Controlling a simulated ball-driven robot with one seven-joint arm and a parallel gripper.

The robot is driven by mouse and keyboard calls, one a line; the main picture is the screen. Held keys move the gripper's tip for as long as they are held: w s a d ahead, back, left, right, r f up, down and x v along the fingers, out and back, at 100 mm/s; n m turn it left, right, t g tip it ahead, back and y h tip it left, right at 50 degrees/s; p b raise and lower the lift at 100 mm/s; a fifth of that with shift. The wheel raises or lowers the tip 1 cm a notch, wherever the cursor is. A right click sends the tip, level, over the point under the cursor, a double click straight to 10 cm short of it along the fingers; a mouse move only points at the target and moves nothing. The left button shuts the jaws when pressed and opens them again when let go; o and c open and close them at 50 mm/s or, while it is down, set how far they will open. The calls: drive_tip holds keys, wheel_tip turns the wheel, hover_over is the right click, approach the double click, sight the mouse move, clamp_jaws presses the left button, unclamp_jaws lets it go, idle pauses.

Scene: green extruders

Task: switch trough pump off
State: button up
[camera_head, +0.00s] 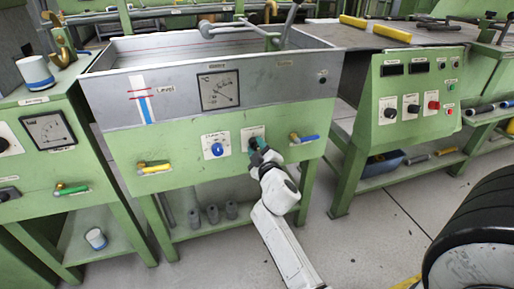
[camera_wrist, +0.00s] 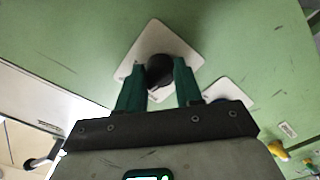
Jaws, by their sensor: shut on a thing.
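My gripper (camera_head: 260,150) is at the front panel of the trough (camera_head: 190,50), reaching it from below. In the wrist view, my gripper (camera_wrist: 160,78) has its two green fingers on either side of a round black knob (camera_wrist: 160,67) and is shut on it. The knob sits on a white square plate (camera_wrist: 181,42). In the head view my fingers hide most of this knob. A blue knob (camera_head: 217,150) on its own plate is just left of it. The labels are too small to read, and the knob's pointer position cannot be told.
A blue-handled valve (camera_head: 305,138) is close on the right of my gripper, and a yellow-handled valve (camera_head: 154,169) is further left. A green control cabinet (camera_head: 416,95) stands at the right. A shelf with several grey cylinders (camera_head: 213,214) is below the trough.

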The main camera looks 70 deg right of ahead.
drive_tip(key=shift+n, duration=1.1)
drive_tip(key=o, duration=1)
drive_tip(key=shift+b+v, duration=0.85)
drive_tip(key=shift+v, duration=4.6)
